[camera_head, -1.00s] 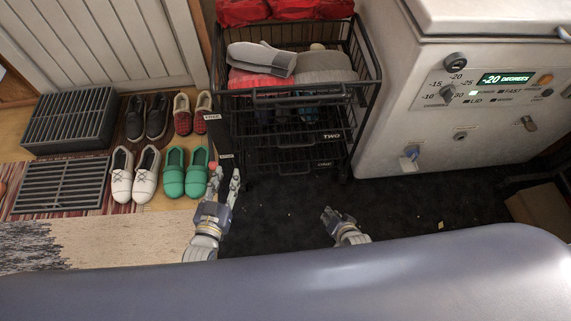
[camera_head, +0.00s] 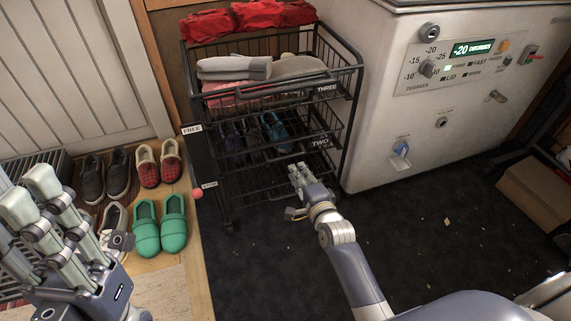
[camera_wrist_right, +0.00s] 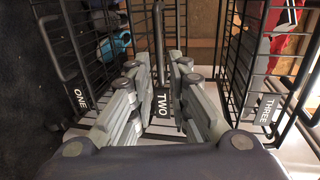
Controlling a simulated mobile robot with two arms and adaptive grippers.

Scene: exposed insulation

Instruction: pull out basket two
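Basket two is a black wire basket in the rack. Its TWO label (camera_head: 320,141) shows in the head view below the THREE label, and also in the middle of the right wrist view (camera_wrist_right: 163,102). My right gripper (camera_head: 299,168) is in front of the rack, just below the TWO label. In the right wrist view its fingers (camera_wrist_right: 157,75) are spread on both sides of the label and the upright-looking handle bar (camera_wrist_right: 158,35). I cannot tell whether they touch it. My left gripper (camera_head: 75,205) is large at the lower left, fingers spread, empty and away from the rack.
Basket three (camera_head: 327,88) holds folded cloths. Red fabric (camera_head: 245,17) lies on top of the rack. Green shoes (camera_head: 173,225) are left, a white freezer (camera_head: 385,120) right.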

